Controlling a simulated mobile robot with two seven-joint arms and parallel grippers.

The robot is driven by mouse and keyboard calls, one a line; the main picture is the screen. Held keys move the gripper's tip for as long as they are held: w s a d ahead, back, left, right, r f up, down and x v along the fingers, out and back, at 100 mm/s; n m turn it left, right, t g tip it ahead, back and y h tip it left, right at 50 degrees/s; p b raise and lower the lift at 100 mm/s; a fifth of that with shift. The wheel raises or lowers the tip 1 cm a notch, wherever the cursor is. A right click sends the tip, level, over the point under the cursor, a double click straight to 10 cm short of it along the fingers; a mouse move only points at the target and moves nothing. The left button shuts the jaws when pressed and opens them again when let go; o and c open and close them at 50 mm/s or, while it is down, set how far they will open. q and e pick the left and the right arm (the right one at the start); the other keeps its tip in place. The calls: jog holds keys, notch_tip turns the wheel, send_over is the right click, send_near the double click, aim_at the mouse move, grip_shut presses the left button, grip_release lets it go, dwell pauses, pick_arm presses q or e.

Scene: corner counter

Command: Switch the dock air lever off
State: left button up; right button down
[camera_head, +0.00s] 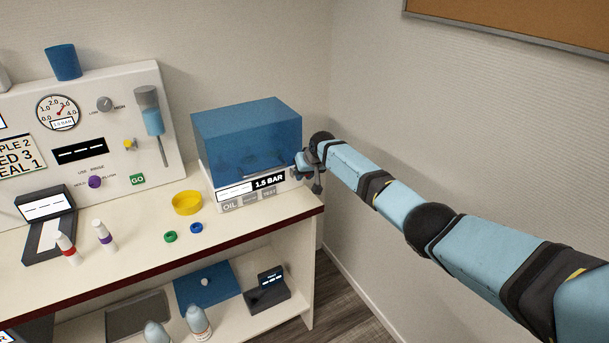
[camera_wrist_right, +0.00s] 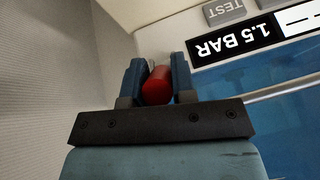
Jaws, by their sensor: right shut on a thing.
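The dock (camera_head: 225,187) is a white unit with a clear blue cover (camera_head: 246,135), a 1.5 BAR display and several labelled buttons, at the right end of the counter. My right gripper (camera_head: 303,170) is at the dock's right side. In the right wrist view my right gripper (camera_wrist_right: 157,68) is shut on a red handle (camera_wrist_right: 157,87), which looks like the dock air lever. A small grey metal piece shows just beyond the fingers. The lever's mount and its exact angle are hidden by the gripper. My left gripper is out of view.
A yellow ring dish (camera_head: 187,203), a green ring (camera_head: 170,237) and a blue ring (camera_head: 196,228) lie on the counter. A white gauge panel (camera_head: 115,100) stands at the left. The room wall is close to the dock's right side.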

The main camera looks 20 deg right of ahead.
dwell(0.4)
jog(key=c, duration=0.9)
grip_release()
jog(key=shift+c, duration=0.2)
jog(key=shift+r, duration=0.1)
jog(key=v, duration=1.3)
jog(key=shift+r, duration=0.35)
jog(key=shift+s+d, duration=0.1)
